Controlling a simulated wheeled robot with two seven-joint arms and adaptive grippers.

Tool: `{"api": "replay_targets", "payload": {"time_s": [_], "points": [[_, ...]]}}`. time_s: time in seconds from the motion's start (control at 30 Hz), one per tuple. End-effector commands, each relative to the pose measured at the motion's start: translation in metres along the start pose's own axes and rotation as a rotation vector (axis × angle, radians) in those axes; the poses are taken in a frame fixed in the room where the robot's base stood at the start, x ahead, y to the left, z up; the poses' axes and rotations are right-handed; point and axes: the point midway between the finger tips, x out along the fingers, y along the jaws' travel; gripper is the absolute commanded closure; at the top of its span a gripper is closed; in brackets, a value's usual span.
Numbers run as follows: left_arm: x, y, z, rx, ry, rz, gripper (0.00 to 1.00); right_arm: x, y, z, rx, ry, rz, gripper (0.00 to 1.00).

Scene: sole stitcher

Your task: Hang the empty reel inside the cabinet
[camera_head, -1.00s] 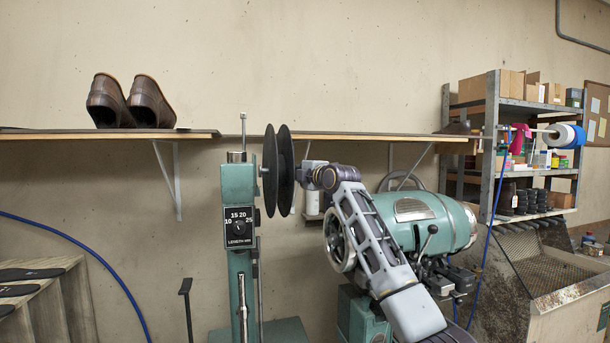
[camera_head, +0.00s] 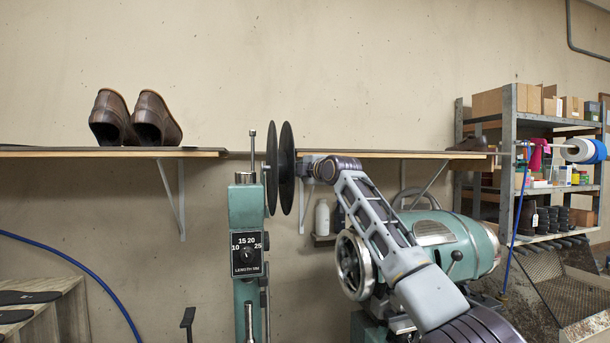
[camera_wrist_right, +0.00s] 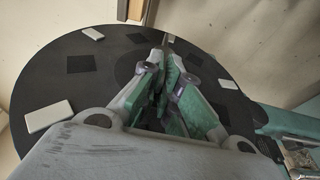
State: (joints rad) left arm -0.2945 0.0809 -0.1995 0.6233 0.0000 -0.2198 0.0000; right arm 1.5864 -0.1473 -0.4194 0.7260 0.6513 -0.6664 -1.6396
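The empty reel (camera_head: 287,168) has two black round flanges and stands on edge, almost edge-on to the head view. It is just right of the top of the green column with the dial. One flange fills much of the right wrist view (camera_wrist_right: 70,75), with pale tabs near its rim. My right gripper (camera_head: 306,168) is at the reel's right face, near its middle. In the wrist view its green-padded fingers (camera_wrist_right: 168,80) close in at the reel's centre; the exact grip is partly hidden. I cannot make out an enclosed cabinet. My left gripper is out of view.
The green column (camera_head: 246,215) has an upright lever close to the reel. A green machine with a handwheel (camera_head: 353,265) stands under my right arm. A wall shelf (camera_head: 100,153) holds brown shoes. A metal rack (camera_head: 508,150) at right holds boxes and coloured spools on a rod.

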Motion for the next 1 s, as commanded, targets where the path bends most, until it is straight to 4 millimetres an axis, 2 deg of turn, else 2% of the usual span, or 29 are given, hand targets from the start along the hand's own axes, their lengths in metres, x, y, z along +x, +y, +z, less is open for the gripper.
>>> {"api": "replay_targets", "payload": {"time_s": [0.37, 0.67, 1.0], "points": [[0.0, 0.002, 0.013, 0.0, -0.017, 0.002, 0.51, -0.001, 0.002, -0.001, 0.0, 0.001, 0.004, 1.0], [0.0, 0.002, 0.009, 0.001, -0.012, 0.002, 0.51, -0.005, 0.003, -0.002, 0.0, 0.002, 0.005, 1.0], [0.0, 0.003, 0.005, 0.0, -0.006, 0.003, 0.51, -0.02, 0.002, -0.006, -0.001, 0.002, 0.004, 1.0]]}}
